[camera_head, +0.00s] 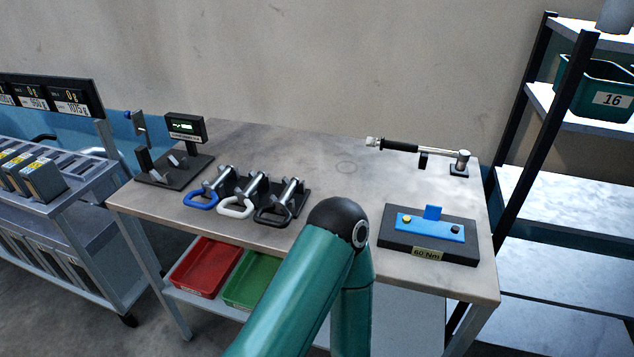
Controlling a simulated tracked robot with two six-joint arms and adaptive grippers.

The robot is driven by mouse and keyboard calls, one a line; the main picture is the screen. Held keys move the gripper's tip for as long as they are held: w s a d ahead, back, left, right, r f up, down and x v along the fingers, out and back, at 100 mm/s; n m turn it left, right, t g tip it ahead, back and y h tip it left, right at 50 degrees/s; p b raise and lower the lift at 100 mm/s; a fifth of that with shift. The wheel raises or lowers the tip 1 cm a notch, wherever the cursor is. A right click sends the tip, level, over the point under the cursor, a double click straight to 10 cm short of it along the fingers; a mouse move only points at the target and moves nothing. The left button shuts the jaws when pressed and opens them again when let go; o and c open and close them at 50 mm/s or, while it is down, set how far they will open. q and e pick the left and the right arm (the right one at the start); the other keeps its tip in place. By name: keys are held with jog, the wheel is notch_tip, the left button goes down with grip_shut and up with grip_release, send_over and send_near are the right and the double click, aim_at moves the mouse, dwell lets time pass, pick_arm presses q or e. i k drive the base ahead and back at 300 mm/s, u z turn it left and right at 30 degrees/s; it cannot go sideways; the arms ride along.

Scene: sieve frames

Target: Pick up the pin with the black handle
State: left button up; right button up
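The pin with the black handle (273,216) rests in a dark rack near the table's front edge. It is the rightmost of three pins, its looped handle facing the front edge. The pin with the white handle (235,208) lies just left of it, and the pin with the blue handle (199,201) is further left. A teal arm link of mine rises from the bottom to the right of the black handle, its dark joint in front of the table. Neither of my grippers shows in the head view.
On the grey table (330,185) stand a display unit (185,128) at back left, a torque wrench (400,147) at back right and a black block with a blue plate (428,245) at front right. Red (206,267) and green (252,282) trays sit below. A shelf rack (560,190) stands right.

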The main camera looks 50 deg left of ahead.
aim_at(279, 205)
jog(key=z, duration=0.45)
jog(key=i, duration=0.35)
jog(key=u, duration=2.45)
jog(key=k, duration=0.55)
jog(key=u, duration=0.3)
jog(key=i, duration=0.45)
